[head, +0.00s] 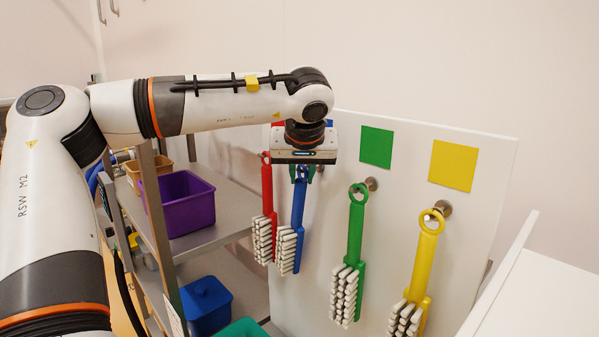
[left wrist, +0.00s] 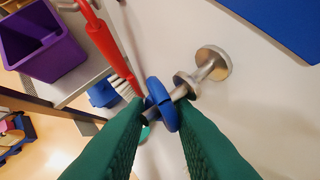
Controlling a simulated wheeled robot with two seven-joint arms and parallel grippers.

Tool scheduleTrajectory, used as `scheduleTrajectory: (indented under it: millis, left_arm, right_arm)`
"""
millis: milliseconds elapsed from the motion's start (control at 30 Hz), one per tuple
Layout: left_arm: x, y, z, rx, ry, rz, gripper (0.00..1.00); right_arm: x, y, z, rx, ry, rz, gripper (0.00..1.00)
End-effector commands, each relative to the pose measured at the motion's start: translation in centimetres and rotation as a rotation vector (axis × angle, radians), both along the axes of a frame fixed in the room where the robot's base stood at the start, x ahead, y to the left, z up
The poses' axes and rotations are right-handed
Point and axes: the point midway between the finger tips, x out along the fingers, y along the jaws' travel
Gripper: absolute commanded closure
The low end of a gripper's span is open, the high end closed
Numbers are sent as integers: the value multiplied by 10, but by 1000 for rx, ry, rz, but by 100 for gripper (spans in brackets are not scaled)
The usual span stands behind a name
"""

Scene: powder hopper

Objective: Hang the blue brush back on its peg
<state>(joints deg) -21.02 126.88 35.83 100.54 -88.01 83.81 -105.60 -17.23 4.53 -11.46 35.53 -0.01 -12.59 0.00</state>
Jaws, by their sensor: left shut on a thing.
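The blue brush (head: 298,207) hangs down in front of the white board, bristles low and to the left, beside the red brush. My left gripper (head: 303,173) is shut on the top of its handle. In the left wrist view the green fingertips (left wrist: 163,125) press the brush's blue ring (left wrist: 161,103) from both sides. A metal peg (left wrist: 206,70) stands out from the board there. Its rod appears to pass through the ring, short of the collar. The peg is hidden behind my gripper in the head view. My right gripper is not in view.
The red brush (head: 267,205) hangs close on the left. The green brush (head: 355,230) and yellow brush (head: 424,260) hang on pegs to the right. A shelf with a purple bin (head: 178,205) stands left. A white panel (head: 540,290) is at the lower right.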

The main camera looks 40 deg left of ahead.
Motion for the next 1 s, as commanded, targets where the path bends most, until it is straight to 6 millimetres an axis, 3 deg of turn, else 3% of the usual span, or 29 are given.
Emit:
scheduleTrajectory:
  millis: [267, 300, 433, 1000]
  left_arm:
    - [1, 0, 0, -1, -2, -3, 100]
    - [1, 0, 0, -1, -2, -3, 73]
    - [1, -1, -1, -2, -3, -4, 52]
    - [1, -2, 0, -2, -4, -6, 52]
  right_arm:
    - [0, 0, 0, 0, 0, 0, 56]
    - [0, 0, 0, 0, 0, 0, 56]
    - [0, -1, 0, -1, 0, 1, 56]
    - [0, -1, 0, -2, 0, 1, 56]
